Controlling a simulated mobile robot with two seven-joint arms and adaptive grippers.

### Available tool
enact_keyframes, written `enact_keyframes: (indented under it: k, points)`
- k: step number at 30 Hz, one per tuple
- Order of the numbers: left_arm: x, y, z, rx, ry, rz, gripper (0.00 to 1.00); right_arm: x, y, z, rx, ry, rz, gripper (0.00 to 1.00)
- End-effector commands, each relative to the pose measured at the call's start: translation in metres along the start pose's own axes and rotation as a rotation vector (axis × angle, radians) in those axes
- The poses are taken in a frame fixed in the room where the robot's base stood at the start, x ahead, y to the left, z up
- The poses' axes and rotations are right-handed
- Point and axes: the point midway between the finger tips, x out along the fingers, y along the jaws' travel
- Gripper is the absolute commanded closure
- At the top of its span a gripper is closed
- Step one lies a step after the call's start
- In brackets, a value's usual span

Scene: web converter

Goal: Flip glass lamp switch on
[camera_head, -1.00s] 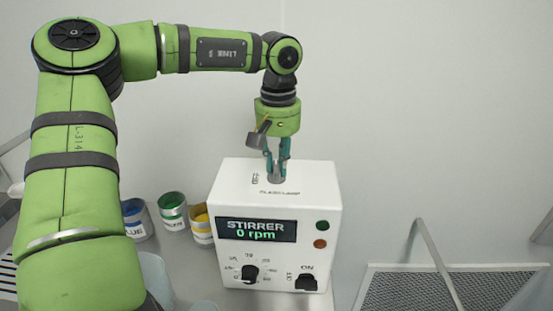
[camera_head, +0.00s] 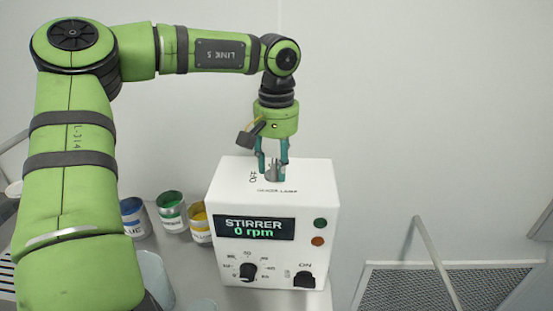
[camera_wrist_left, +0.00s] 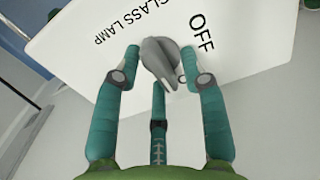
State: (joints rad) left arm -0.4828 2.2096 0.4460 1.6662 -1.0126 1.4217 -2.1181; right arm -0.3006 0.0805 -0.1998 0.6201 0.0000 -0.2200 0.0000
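The glass lamp switch (camera_head: 273,173) is a grey toggle on top of the white stirrer box (camera_head: 325,200). In the left wrist view the switch (camera_wrist_left: 158,62) stands between my fingertips, its narrow end towards the bottom and slightly right. The labels GLASS LAMP (camera_wrist_left: 123,20) and OFF (camera_wrist_left: 201,33) lie beside it; another label is mostly hidden behind the switch. My left gripper (camera_head: 272,170) points down over the box, its teal fingers open around the switch. In the wrist view, the left gripper (camera_wrist_left: 158,68) shows a gap on the left; contact on the right is unclear. My right gripper is out of view.
The box front has a display (camera_head: 255,228) reading 0 rpm, a black dial (camera_head: 248,271) and a black switch (camera_head: 304,280) marked ON. Blue (camera_head: 134,218), green (camera_head: 172,211) and yellow (camera_head: 200,224) cans stand left of it. A mesh panel (camera_head: 440,285) is at right.

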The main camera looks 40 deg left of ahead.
Motion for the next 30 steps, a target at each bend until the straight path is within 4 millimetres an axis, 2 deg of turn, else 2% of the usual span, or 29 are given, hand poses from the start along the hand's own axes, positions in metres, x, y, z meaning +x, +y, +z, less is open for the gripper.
enact_keyframes:
  k: [11,14,24,30]
  points:
    - [-0.01,0.001,-0.003,-0.004,0.014,0.006,0.55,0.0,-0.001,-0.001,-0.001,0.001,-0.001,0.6]
    - [-0.025,0.001,-0.003,-0.004,0.017,0.007,0.55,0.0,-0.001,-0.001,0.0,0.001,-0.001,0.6]
    - [-0.095,0.001,0.0,-0.004,0.014,0.006,0.55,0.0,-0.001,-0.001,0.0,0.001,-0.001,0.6]
    - [-0.118,0.001,0.001,-0.003,0.01,0.003,0.55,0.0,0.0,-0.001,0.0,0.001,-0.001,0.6]
